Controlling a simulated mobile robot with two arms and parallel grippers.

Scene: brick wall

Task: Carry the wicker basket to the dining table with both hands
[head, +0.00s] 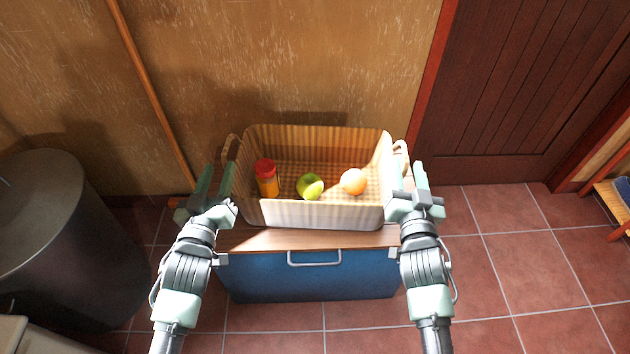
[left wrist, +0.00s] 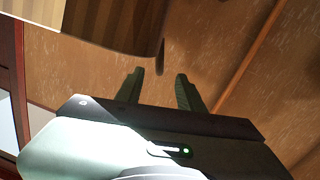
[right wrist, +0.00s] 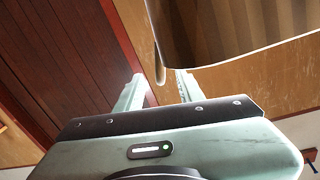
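The wicker basket (head: 310,214) stands upright on the wooden top of a blue chest, with a loop handle at its left and right ends. It holds a jar with a red lid (head: 266,178), a green apple (head: 309,187) and an orange (head: 354,181). My left gripper (head: 214,178) is open at the left end; in the left wrist view the handle (left wrist: 161,58) appears between its fingertips. My right gripper (head: 407,178) is open at the right end; the right handle (right wrist: 159,68) appears between its fingertips. I cannot tell whether either touches. No dining table is in view.
The blue chest (head: 310,275) stands against the wall, with a grey handle on its front. A dark bin (head: 70,240) stands at the left. A wooden door (head: 520,80) is at the back right. Tiled floor (head: 520,260) is clear at the right.

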